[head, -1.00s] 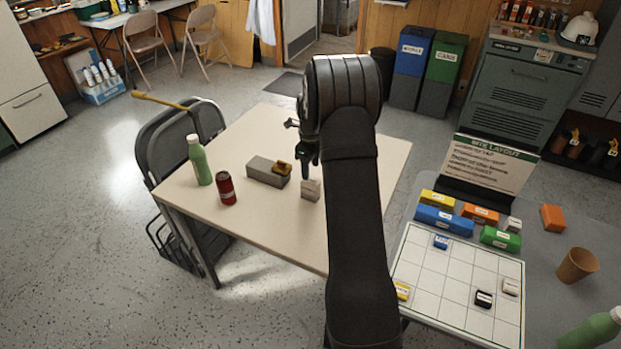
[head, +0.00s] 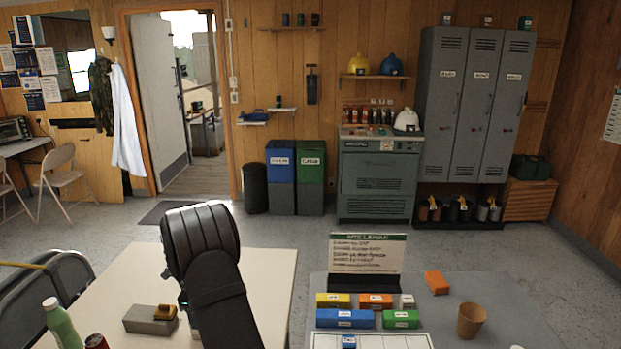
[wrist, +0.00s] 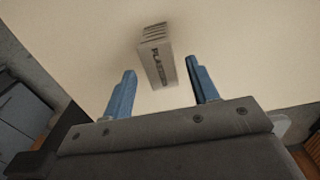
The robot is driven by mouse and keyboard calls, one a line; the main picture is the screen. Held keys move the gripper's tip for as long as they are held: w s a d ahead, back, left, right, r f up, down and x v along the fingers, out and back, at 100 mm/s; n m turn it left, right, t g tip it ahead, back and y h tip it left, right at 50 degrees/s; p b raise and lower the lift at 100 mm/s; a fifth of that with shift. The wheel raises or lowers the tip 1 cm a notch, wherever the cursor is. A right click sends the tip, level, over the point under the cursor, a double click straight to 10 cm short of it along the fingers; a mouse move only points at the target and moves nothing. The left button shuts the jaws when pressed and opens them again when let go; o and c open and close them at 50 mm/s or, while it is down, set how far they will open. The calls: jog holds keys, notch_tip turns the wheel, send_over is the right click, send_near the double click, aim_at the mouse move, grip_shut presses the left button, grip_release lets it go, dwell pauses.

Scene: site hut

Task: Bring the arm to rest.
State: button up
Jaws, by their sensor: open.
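My gripper shows in the wrist view (wrist: 162,90), with its two blue fingers apart and nothing between them. A small pale block with dark lettering (wrist: 157,58) stands on the cream table (wrist: 85,40) just beyond the fingertips, apart from them. In the head view my dark arm reaches over the cream table (head: 265,285), and it hides the gripper and that block.
The grey table (head: 500,290) at right holds coloured blocks, a sign (head: 367,262) and a paper cup (head: 471,320).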

notch_tip(320, 180, down, 7)
jog(key=shift+r, duration=2.35)
